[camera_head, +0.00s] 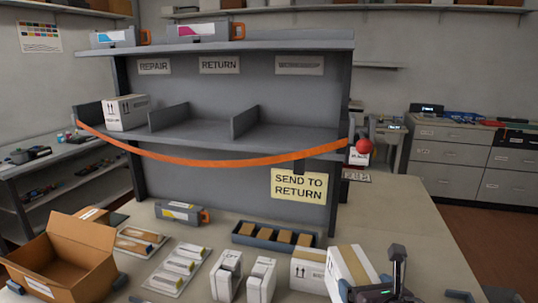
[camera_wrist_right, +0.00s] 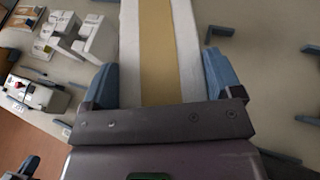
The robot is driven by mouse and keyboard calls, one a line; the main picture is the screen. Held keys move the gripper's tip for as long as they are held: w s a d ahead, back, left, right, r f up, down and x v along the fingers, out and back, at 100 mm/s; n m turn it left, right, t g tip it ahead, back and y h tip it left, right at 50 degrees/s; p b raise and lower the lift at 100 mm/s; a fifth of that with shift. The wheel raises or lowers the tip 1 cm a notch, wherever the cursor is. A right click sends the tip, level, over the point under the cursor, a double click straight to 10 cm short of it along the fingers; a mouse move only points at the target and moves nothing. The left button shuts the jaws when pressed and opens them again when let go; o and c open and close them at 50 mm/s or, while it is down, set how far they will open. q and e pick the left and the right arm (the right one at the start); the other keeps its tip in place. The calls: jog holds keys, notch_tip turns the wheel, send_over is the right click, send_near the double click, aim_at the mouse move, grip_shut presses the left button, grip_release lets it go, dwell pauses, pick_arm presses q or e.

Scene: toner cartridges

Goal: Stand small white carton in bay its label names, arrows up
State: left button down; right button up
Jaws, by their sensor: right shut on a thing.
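A white carton with a tan tape strip (camera_head: 352,265) is at the front right of the table, leaning in the picture. My right gripper (camera_head: 385,288) is shut on it; in the right wrist view the carton (camera_wrist_right: 158,50) lies between the two blue fingers (camera_wrist_right: 160,82). I cannot read its label. The grey shelf (camera_head: 240,137) has bays labelled REPAIR (camera_head: 154,66), RETURN (camera_head: 219,65) and a third, seemingly WORKSHOP (camera_head: 299,66). A white carton with up arrows (camera_head: 126,112) stands in the REPAIR bay. The other two bays look empty. My left gripper is not seen.
An orange strap (camera_head: 200,161) sags across the bay fronts. A yellow SEND TO RETURN sign (camera_head: 298,186) hangs below. Other white cartons (camera_head: 227,276) (camera_head: 262,280) (camera_head: 308,268), a blue tray (camera_head: 274,235), a cartridge (camera_head: 182,213) and an open brown box (camera_head: 66,258) crowd the table.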

jog(key=shift+m+h, duration=0.6)
jog(key=shift+h, duration=0.1)
jog(key=shift+s+d+f, duration=0.3)
jog(key=shift+s+f, duration=0.35)
jog(key=shift+s, duration=0.1)
jog(key=shift+s+d+f, duration=0.25)
jog(key=shift+s+f, duration=0.4)
jog(key=shift+s, duration=0.1)
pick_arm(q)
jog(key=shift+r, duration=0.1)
pick_arm(e)
jog(key=shift+d+r, duration=0.1)
